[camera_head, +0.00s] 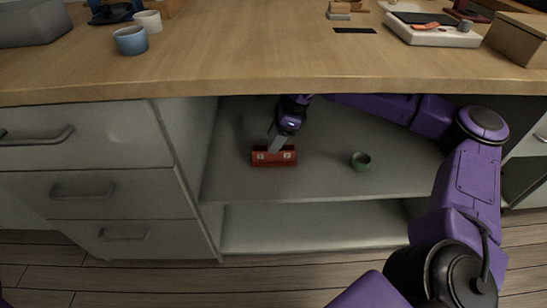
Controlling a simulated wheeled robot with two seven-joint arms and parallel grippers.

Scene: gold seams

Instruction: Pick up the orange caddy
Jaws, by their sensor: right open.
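The orange-red caddy (274,160) sits on the upper shelf of the open cabinet under the counter, in the middle of the head view. Two pale marks show on its front face. My right arm reaches in from the right, and my right gripper (278,141) points down at the caddy's top, just behind its front face. The gripper is open. I cannot tell whether its fingers touch the caddy or stand around a part of it. My left gripper does not show.
A green cup (361,162) stands on the same shelf, right of the caddy. The counter (250,60) overhangs the shelf. Drawers (85,135) with handles stand to the left. A blue cup (130,41) and a white tray (432,33) are on the counter. The lower shelf (300,225) looks empty.

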